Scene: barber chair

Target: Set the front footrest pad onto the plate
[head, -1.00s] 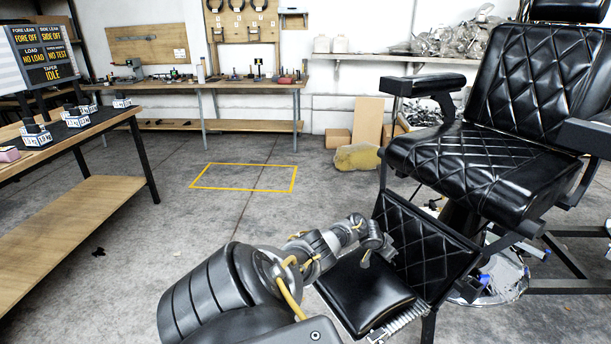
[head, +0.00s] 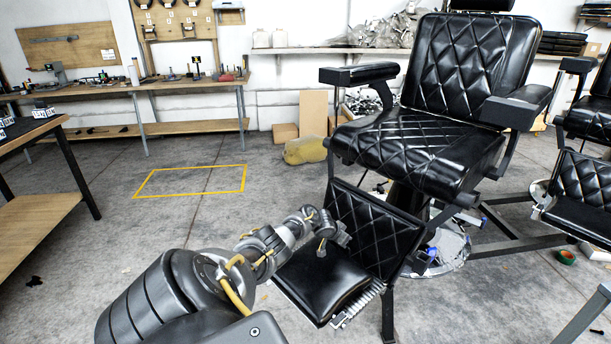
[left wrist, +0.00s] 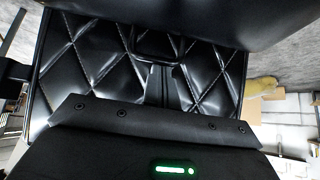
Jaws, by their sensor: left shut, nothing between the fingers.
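The front footrest pad (head: 322,279) is a smooth black cushion below the barber chair. It lies nearly flat over the footrest plate, whose ribbed metal edge (head: 358,304) shows at its right side. Whether the pad is fully seated cannot be told. My left gripper (head: 338,238) is shut and empty, above the pad's far part and in front of the quilted leg panel (head: 378,232). In the left wrist view the shut fingers (left wrist: 163,82) show against the quilted black panel (left wrist: 90,60). My right gripper is out of view.
The barber chair seat (head: 415,145) stands above and behind. A second chair (head: 585,185) is at the right edge. A workbench (head: 35,205) stands at left, another bench (head: 130,90) at the back. Floor around the yellow taped rectangle (head: 190,180) is clear.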

